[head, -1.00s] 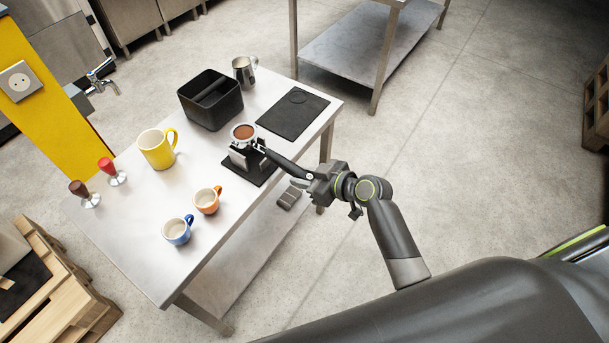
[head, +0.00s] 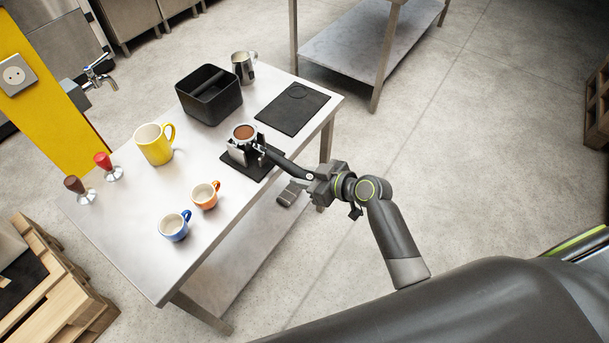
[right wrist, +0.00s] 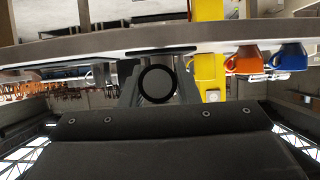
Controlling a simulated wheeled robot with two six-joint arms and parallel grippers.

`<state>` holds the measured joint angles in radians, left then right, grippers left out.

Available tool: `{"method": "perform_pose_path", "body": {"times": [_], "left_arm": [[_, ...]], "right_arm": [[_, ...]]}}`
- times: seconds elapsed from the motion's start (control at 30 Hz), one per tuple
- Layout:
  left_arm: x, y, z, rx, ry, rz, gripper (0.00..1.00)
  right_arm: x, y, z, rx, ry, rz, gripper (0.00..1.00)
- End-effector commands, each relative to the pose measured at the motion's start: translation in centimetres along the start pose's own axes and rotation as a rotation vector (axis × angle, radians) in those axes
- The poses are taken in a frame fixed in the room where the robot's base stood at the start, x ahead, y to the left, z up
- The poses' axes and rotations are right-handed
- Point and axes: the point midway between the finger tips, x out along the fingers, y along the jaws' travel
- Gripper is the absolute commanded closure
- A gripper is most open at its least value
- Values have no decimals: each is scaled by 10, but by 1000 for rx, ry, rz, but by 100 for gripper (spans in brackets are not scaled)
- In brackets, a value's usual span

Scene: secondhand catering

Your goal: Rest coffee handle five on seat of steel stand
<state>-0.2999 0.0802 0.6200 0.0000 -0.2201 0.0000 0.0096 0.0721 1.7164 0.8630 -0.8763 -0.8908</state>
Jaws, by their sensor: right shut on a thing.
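The coffee handle (head: 288,164) has a black grip and a metal basket (head: 244,133) filled with brown coffee. The basket is at the top of the steel stand (head: 238,153), which stands on a black base on the table; I cannot tell whether it touches the seat. My right gripper (head: 312,175) is shut on the outer end of the handle, just off the table's right edge. In the right wrist view the handle's round black end (right wrist: 157,84) shows between the fingers. My left gripper is not in view.
On the steel table (head: 150,235) are a black knock box (head: 210,98), a milk jug (head: 243,68), a black mat (head: 292,112), a yellow mug (head: 153,145), orange (head: 204,195) and blue (head: 173,227) cups, and red (head: 104,164) and brown (head: 76,187) tampers. The table's front left is clear.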

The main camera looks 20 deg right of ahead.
Motion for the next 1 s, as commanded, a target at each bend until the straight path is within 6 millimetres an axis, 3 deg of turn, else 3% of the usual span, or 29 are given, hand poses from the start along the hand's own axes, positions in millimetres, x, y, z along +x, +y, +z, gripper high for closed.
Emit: {"method": "perform_pose_path", "body": {"times": [0.4, 0.43, 0.6, 1.0], "left_arm": [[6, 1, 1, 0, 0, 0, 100], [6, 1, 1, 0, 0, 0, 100], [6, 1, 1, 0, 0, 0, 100], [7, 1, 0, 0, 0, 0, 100]], "right_arm": [[3, 0, 4, 0, 6, 1, 100], [3, 0, 4, 0, 6, 1, 70], [3, 0, 5, 0, 4, 1, 48], [3, 0, 8, 0, -3, -1, 46]]}}
